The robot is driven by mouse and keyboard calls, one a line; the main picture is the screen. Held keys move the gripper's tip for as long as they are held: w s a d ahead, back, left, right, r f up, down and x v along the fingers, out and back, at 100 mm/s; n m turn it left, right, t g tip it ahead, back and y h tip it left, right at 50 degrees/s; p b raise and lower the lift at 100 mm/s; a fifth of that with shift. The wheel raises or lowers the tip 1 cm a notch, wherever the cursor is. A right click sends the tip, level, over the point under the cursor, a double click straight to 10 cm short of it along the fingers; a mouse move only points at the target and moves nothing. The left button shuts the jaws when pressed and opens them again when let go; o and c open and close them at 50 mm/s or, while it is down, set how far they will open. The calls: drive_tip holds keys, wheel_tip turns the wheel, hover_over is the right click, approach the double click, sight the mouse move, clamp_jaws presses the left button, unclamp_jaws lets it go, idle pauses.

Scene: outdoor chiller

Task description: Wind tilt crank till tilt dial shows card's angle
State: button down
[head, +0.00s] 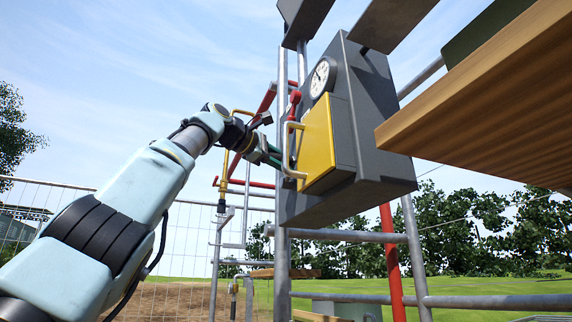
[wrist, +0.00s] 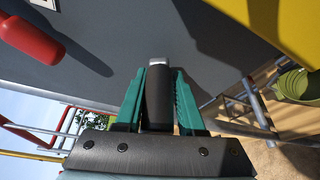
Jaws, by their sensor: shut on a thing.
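My gripper (head: 276,158) is at the left side of a grey box (head: 368,120), partly behind a yellow handle. In the wrist view, its green fingers (wrist: 159,100) are shut on a dark cylindrical grip (wrist: 158,98) with a pale end, which looks like the tilt crank's handle. The crank's arm is hidden. A round white dial (head: 322,78) sits on the box's upper front. Its needle and figures are too small to read. I cannot make out the card or its angle.
A yellow panel (head: 317,148) with a yellow bar handle is beside my gripper. A red-ended lever (head: 295,98) stands just above; a red grip (wrist: 30,38) shows in the wrist view. A wooden plank (head: 480,95) juts in at right. Metal posts and rails surround the box.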

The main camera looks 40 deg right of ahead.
drive_tip(key=shift+w+r, duration=0.1)
drive_tip(key=c, duration=0.6)
unclamp_jaws()
drive_tip(key=a+b, duration=0.1)
drive_tip(key=a, duration=0.2)
drive_tip(key=a+b, duration=0.1)
drive_tip(key=a, duration=0.3)
drive_tip(key=a+r+b, duration=0.1)
drive_tip(key=a, duration=0.2)
drive_tip(key=shift+a+b, duration=0.35)
drive_tip(key=shift+b, duration=0.05)
